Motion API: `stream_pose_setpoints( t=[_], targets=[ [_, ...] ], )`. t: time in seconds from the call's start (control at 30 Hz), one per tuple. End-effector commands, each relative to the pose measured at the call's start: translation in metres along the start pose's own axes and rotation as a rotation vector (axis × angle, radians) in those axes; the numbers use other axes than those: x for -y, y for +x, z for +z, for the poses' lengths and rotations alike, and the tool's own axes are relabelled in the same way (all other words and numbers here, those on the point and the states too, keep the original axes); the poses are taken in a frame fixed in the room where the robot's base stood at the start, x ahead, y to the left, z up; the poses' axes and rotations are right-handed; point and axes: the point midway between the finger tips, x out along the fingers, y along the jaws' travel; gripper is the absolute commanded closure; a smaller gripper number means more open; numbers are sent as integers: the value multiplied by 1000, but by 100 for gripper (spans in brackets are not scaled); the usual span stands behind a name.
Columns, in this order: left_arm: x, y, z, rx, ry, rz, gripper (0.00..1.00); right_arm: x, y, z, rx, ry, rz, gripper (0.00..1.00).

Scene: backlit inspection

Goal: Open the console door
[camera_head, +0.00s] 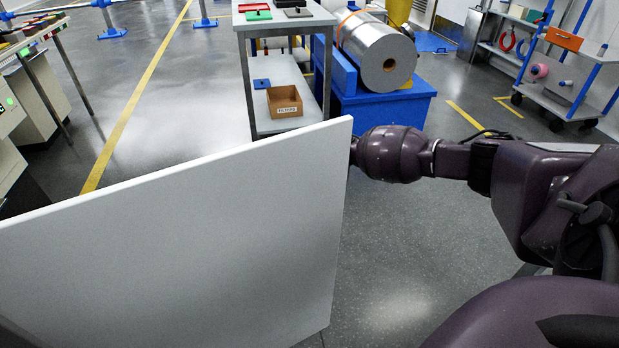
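A large white flat panel (190,240), which looks like the console door, stands across the lower left of the head view, close to me. Its top edge rises from the left side of the picture to a corner right of the middle. My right arm comes in from the right and reaches to the panel's right edge. The end of that arm passes behind the panel, so my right gripper is hidden. I cannot tell whether it touches the door. My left gripper is not in the picture. No handle shows on the visible face.
A grey table (290,20) with a lower shelf and a cardboard box (284,103) stands beyond the panel. Beside it a metal roll (378,55) rests on a blue stand (385,108). A shelf cart (570,90) stands far right. Grey floor (400,250) is open right of the panel.

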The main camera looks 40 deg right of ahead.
Motion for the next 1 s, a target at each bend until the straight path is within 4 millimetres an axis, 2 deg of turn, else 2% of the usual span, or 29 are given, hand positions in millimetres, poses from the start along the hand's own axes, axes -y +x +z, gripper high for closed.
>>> stream_pose_setpoints(
  t=[0.5, 0.53, 0.7, 1.0],
  targets=[
    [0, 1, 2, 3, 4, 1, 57, 0, -1, 2, 1, 8, -8, 100],
    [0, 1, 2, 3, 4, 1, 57, 0, -1, 2, 1, 8, -8, 84],
    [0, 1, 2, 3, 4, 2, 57, 0, -2, 2, 1, 5, -8, 61],
    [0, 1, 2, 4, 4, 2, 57, 0, -3, 1, 1, 3, -7, 61]
  ],
)
